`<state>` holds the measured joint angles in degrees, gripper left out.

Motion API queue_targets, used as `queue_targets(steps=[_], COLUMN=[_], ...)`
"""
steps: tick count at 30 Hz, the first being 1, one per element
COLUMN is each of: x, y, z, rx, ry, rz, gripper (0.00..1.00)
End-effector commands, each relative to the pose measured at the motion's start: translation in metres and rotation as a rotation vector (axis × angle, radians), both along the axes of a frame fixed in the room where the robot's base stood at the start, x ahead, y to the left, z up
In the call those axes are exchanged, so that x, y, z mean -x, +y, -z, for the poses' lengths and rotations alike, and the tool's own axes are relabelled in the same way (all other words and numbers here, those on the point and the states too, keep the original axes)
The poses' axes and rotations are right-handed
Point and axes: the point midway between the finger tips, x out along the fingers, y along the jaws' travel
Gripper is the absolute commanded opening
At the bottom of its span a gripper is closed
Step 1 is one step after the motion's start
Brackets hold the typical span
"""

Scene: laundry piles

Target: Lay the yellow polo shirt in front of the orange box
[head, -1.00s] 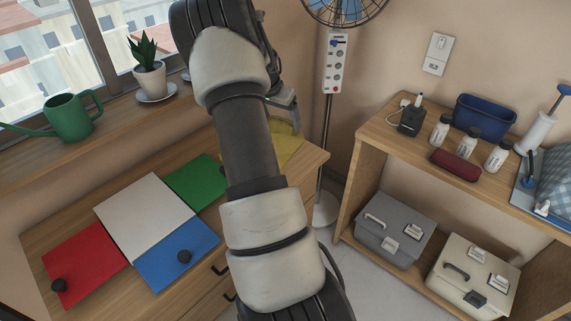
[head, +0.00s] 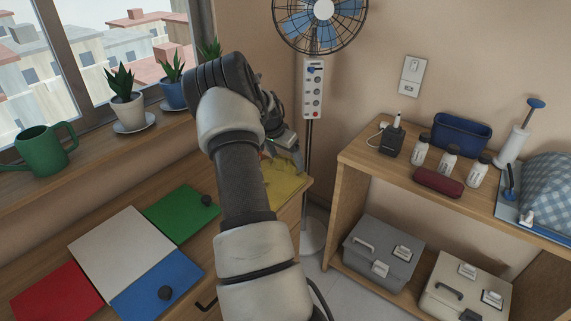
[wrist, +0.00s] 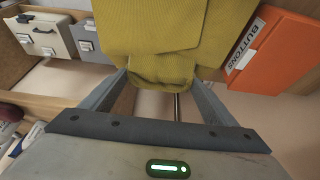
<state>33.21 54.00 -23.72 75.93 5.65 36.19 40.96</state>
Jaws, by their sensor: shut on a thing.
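The yellow polo shirt (head: 285,182) shows in the head view at the right end of the wooden dresser, partly behind my arm. In the wrist view the yellow polo shirt (wrist: 170,35) fills the top middle, folded, with one folded end between my fingers. My gripper (wrist: 160,82) is shut on that end; in the head view my gripper (head: 290,150) is just above the shirt. The orange box (wrist: 275,50), labelled BUTTONS, is right of the shirt in the wrist view. I cannot see it in the head view. Whether the shirt touches the dresser is unclear.
Red (head: 57,292), white (head: 122,255), blue (head: 155,287) and green (head: 178,213) flat panels lie on the dresser. A fan (head: 322,15) stands behind its right end. A shelf unit (head: 352,160) with a grey case (head: 380,250) stands right. Potted plants line the sill.

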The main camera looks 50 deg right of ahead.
Motion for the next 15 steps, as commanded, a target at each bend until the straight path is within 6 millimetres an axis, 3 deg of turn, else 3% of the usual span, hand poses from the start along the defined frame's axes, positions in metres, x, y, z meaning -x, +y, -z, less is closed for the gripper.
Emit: queue_targets(steps=[3, 14, 15], x=[0.000, 0.000, 0.000], y=[0.000, 0.000, 0.000], z=[0.017, 0.021, 0.020], rx=[-0.001, 0.000, 0.000], ry=[0.001, 0.000, 0.000], rz=[0.000, 0.000, 0.000], gripper=[0.54, 0.54, 0.86])
